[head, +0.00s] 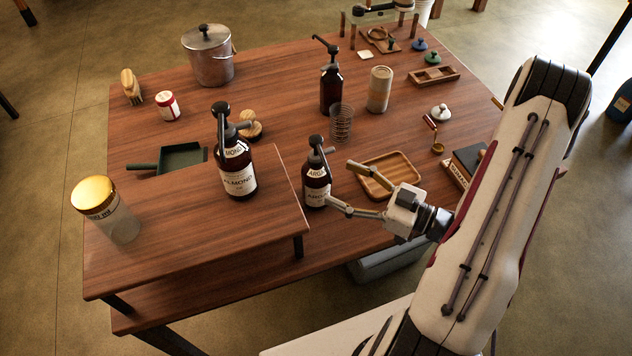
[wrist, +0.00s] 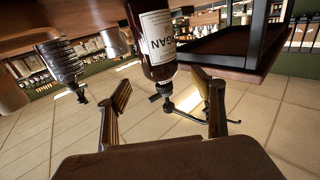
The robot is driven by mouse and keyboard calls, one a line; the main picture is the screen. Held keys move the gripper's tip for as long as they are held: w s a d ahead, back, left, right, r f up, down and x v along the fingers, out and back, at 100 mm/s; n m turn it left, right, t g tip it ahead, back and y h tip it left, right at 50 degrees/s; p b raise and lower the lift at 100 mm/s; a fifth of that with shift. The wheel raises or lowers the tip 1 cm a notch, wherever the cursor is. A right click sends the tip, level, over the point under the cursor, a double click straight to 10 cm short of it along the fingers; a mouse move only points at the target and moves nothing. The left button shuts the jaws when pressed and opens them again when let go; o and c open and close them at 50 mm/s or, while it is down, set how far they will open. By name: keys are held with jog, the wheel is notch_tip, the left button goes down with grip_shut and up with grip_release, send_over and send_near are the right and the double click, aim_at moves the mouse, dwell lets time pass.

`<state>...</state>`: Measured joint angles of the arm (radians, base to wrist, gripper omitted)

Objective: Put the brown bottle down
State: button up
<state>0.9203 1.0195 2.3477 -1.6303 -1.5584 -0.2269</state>
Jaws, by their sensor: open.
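A brown pump bottle with a white "ARGAN" label (head: 316,186) stands upright on the lower tabletop, just right of the raised shelf. In the wrist view the bottle (wrist: 158,50) appears upside down, with its black pump towards me. My gripper (head: 339,182) is open, close to the right of this bottle. In the wrist view my open gripper's fingers (wrist: 170,98) are spread wide, with the pump between them and nothing clamped. A second brown bottle labelled "ALMOND" (head: 238,172) stands on the raised shelf. A third brown pump bottle (head: 331,88) stands farther back.
The raised shelf (head: 190,225) holds a gold-lidded jar (head: 104,208). A wooden tray (head: 391,174) lies behind my gripper. A wire coil (head: 341,122), a beige canister (head: 379,89) and books (head: 465,165) stand nearby. The table's middle left is fairly clear.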

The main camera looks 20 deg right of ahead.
aim_at(316, 171)
jog(key=shift+w+a, duration=0.1)
jog(key=shift+x, duration=1.15)
jog(key=shift+w+a, duration=0.1)
jog(key=shift+x, duration=2.5)
jog(key=shift+f, duration=0.15)
jog(key=c, duration=1.8)
